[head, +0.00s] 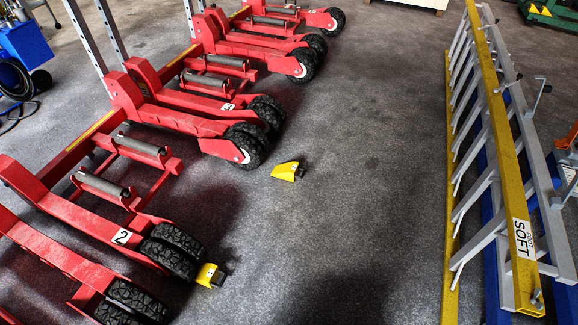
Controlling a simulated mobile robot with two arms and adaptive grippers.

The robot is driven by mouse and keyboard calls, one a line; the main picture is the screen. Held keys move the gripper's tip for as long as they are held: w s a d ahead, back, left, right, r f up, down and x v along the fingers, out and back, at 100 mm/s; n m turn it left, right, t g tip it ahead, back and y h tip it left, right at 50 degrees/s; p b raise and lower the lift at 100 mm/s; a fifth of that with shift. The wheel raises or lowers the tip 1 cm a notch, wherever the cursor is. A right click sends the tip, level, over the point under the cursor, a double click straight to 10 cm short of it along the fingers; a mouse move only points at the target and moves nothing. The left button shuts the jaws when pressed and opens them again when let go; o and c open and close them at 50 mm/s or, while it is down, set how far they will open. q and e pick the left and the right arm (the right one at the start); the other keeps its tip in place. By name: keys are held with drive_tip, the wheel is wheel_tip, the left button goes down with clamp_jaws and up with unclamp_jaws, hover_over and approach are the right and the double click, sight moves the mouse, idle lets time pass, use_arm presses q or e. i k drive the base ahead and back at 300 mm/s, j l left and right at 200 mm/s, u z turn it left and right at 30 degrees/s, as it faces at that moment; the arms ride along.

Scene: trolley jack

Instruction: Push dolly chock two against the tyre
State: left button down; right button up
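The red dolly arm marked 2 (121,237) ends in black treaded tyres (176,250) at the lower left. A yellow chock with a black end (210,275) lies on the floor just right of these tyres; I cannot tell whether it touches them. A second yellow chock (287,171) lies farther back on open floor, apart from and to the lower right of another dolly's tyre (245,145). No number is readable on either chock. Neither of my grippers is in view.
More red dollies with tyres (303,65) line the left and back. A blue cart (24,42) with a black hose stands at the upper left. A yellow and grey ladder-like frame marked SOFT FOOT (522,238) lies along the right. The grey floor (360,160) between is clear.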

sight(288, 172)
drive_tip(key=i+l+u, duration=0.2)
drive_tip(key=i+l, duration=0.65)
drive_tip(key=i+j, duration=0.05)
drive_tip(key=i, duration=0.05)
